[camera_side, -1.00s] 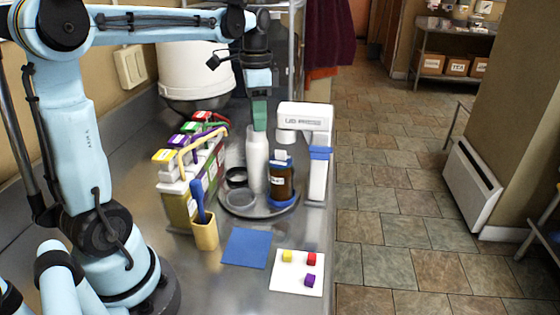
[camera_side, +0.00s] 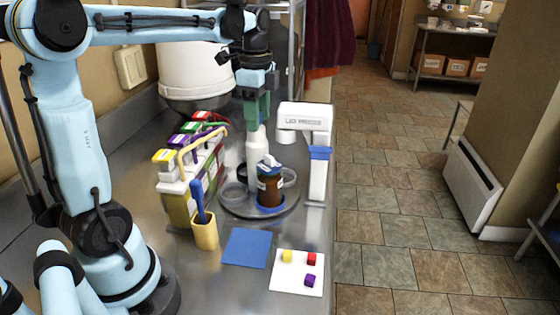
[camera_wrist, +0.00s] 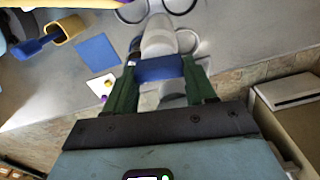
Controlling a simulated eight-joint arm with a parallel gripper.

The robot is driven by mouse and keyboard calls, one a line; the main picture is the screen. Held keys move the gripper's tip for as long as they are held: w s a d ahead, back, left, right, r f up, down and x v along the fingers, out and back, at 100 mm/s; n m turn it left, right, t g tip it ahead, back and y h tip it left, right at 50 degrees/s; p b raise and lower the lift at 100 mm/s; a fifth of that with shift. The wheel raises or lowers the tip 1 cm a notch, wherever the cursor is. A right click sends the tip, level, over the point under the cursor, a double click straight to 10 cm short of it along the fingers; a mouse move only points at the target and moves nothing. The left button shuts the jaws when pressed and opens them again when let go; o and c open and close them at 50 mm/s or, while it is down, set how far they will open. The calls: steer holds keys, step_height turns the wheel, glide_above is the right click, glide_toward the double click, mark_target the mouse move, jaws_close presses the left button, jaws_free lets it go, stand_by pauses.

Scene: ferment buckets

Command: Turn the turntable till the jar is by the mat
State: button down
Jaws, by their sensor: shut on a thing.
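The round grey turntable (camera_side: 228,208) carries a brown jar (camera_side: 270,190) with a white label and a blue ring at its base. The jar stands at the front, slightly right of centre. A tall white post or bottle (camera_side: 257,160) rises near the turntable's middle. My gripper (camera_side: 257,120) points down with green fingers shut at its top. In the wrist view, a blue piece (camera_wrist: 160,68) sits between the fingers, with white below it. The blue square mat (camera_side: 247,247) lies flat in front of the turntable, a little left of the jar. It also shows in the wrist view (camera_wrist: 97,52).
A clear dish (camera_side: 234,194) and a dark ring also ride the turntable. A white press (camera_side: 318,180) stands close on its right. A carton rack (camera_side: 180,205) and a yellow cup (camera_side: 204,233) are left. A white square (camera_side: 297,283) with small cubes lies at front right.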

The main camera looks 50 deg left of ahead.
steer(key=shift+s+m, duration=0.15)
steer(key=shift+m, duration=3.05)
steer(key=shift+d+m, duration=0.1)
steer(key=shift+m, duration=0.3)
steer(key=c, duration=0.6)
jaws_free()
steer(key=shift+c, duration=0.2)
step_height(320, 180, up, 12)
